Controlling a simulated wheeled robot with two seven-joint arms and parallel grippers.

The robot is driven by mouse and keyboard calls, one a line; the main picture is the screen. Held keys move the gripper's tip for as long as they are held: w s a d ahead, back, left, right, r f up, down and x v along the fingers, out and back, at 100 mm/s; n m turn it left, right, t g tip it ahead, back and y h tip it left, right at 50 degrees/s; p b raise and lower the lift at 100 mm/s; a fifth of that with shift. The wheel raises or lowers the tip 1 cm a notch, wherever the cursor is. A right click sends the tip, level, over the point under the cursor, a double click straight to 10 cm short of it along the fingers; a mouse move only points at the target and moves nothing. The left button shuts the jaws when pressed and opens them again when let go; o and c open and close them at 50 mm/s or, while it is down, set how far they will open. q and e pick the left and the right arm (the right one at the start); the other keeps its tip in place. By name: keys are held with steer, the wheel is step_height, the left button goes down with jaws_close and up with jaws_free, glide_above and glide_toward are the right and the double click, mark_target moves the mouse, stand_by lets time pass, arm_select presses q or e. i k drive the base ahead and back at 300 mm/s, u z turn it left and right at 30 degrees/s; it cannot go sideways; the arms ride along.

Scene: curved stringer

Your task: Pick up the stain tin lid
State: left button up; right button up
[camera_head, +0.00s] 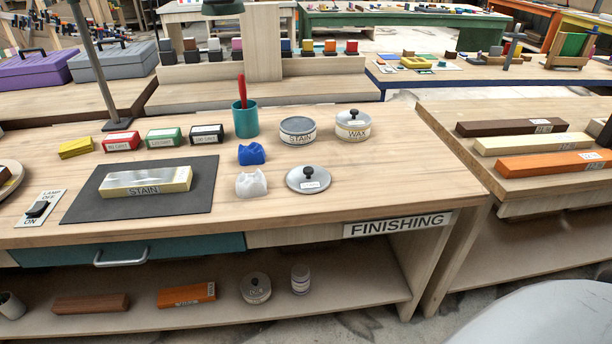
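The stain tin lid (298,184) is a round grey disc with a black knob and a small white label. It lies flat on the wooden bench top, near the front edge and right of a white crumpled cloth. The stain tin (298,139), labelled STAIN, stands behind it with no knobbed lid on top and a grey surface showing inside its rim. A wax tin (353,132), labelled WAX, stands to its right with a knobbed lid on. Neither of my grippers is in view.
White (251,186) and blue (251,154) cloths lie left of the lid. A teal cup (245,122) with a red-handled tool stands behind. A dark mat (85,203) holds a STAIN block (145,181). The bench right of the lid is clear. Another knobbed tin (256,293) sits on the lower shelf.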

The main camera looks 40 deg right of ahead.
mark_target(303, 178)
steer(key=u, duration=1.25)
steer(key=i, duration=1.05)
steer(key=z, duration=2.35)
